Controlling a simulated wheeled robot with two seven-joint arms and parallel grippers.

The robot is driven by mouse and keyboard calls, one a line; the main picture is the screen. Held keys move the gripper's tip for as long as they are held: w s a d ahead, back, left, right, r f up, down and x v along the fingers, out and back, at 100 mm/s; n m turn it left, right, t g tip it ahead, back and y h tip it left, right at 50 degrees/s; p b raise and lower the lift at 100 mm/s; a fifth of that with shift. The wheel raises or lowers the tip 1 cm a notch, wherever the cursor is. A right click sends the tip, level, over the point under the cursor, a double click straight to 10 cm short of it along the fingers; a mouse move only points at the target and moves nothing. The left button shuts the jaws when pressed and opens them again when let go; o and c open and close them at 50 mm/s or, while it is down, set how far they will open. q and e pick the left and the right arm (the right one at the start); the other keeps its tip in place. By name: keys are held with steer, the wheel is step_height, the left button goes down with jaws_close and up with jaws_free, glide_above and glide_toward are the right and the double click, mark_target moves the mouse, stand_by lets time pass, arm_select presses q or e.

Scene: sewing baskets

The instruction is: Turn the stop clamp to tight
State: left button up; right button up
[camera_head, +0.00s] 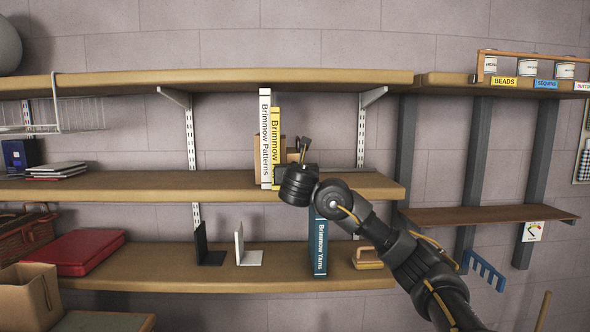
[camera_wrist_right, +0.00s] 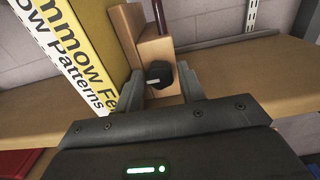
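The stop clamp is a pale wooden block (camera_wrist_right: 153,52) with a black knob (camera_wrist_right: 159,74) on its front, on the middle shelf just right of the books. A pale pointer mark on the knob lies roughly level. A dark rod (camera_wrist_right: 159,14) stands up behind or on the block. My right gripper (camera_wrist_right: 164,88) is open, one finger on each side of the knob, with no clear contact visible. In the head view my right gripper (camera_head: 300,170) reaches in front of the clamp and hides most of it. My left gripper is out of view.
A white book (camera_head: 265,140) and a yellow book (camera_head: 275,150) stand close left of the gripper. Below are a blue book (camera_head: 319,247), black (camera_head: 208,245) and white (camera_head: 245,247) bookends. The middle shelf (camera_head: 375,187) is clear to the right.

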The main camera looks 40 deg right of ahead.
steer(key=c, duration=0.7)
